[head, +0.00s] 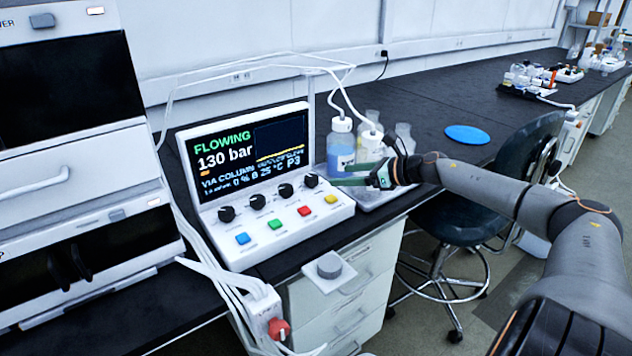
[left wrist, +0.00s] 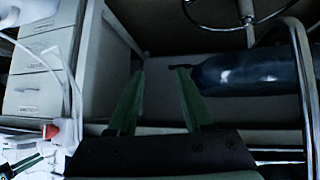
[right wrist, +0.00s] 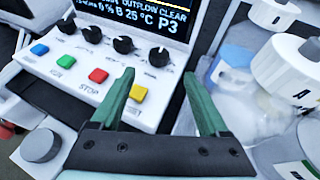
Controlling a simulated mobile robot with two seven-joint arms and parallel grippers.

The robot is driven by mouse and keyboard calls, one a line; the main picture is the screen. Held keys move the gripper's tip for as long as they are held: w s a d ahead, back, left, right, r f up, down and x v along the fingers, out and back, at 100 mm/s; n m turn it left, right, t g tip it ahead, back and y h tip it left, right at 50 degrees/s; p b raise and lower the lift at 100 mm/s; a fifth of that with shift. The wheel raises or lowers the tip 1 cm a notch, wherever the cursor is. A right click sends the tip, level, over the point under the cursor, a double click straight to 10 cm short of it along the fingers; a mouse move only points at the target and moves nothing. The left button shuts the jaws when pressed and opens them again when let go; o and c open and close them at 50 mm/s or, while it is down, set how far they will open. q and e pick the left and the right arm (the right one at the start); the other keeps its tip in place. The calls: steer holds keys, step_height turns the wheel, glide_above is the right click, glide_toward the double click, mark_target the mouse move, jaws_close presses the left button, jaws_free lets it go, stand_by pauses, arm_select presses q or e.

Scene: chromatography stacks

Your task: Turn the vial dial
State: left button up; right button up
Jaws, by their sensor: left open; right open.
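A white control panel (head: 290,222) with a lit screen (head: 250,148) reading "FLOWING 130 bar" and "P3" stands on the bench. It carries a row of several black dials; their labels are too small to tell which is the vial dial. The rightmost dial (head: 311,180) also shows in the right wrist view (right wrist: 159,55), between and beyond the fingertips. My right gripper (head: 340,175) is open and empty, just right of that dial, apparently apart from it. My left gripper (left wrist: 165,72) is open and empty, away from the panel, and outside the head view.
Blue, green, red and yellow buttons (head: 331,199) line the panel's front. Bottles with white caps (head: 341,148) stand in a tray close behind my right gripper. A grey round knob (head: 329,265) juts out at the bench edge. A stool (head: 470,215) stands at the right.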

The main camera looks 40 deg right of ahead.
mark_target(314, 177)
steer(key=shift+x, duration=4.9)
steer(key=shift+a, duration=0.1)
jaws_close()
